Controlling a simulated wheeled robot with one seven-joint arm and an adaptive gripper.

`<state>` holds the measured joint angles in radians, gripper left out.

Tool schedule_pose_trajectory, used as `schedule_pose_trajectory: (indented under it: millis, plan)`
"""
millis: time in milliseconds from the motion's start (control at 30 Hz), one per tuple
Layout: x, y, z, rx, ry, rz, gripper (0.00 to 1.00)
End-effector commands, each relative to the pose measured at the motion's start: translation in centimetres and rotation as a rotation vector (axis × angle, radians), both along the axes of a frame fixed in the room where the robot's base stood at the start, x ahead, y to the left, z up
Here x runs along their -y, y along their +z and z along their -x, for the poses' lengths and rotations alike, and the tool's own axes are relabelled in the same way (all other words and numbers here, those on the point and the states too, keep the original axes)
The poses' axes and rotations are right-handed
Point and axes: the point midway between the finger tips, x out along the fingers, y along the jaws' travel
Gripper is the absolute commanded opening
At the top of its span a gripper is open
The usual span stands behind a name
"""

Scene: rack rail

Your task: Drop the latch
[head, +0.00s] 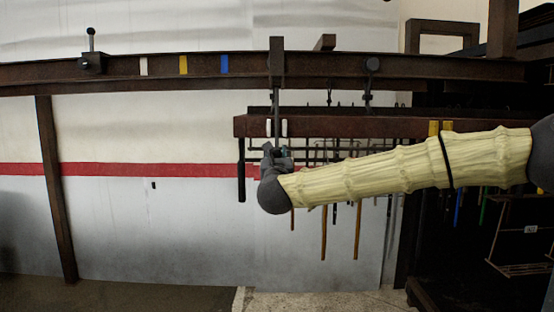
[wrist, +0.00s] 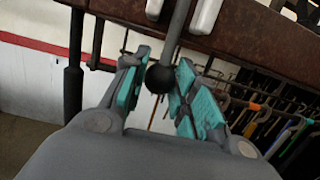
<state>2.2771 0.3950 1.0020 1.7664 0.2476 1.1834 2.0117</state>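A dark block with an upright ball-topped handle (head: 92,55) sits at the left part of the upper rail (head: 330,65); it looks like the latch, with its handle standing up. A dark carriage (head: 277,60) straddles the rail further right, and a thin grey rod (head: 276,112) hangs down from it. In the wrist view the rod (wrist: 178,30) ends in a black ball knob (wrist: 159,79). In the head view my gripper (head: 277,155) is below the lower beam and partly hides the rod's end.
White, yellow and blue marks (head: 225,64) lie on the rail between latch and carriage. A lower brown beam (head: 340,126) with two white pads (head: 284,127) is just behind the rod. A dark post (head: 241,170) hangs at its left end. Tools (head: 358,215) hang behind my arm.

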Motion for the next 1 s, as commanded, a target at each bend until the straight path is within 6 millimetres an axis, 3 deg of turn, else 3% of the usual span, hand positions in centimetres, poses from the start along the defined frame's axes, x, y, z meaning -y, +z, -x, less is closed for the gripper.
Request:
schedule_pose_trajectory:
  millis: [33,133,167,533,1000]
  plan:
    - [0.1,0.0,-0.1,0.000,-0.002,0.000,0.37]
    - [0.1,0.0,0.0,0.000,-0.002,0.000,0.56]
    - [0.1,0.0,-0.1,0.000,-0.001,0.000,0.57]
    - [0.0,-0.2,0.4,0.000,0.000,0.000,0.57]
    - [0.1,-0.3,4.6,0.000,0.000,-0.001,0.57]
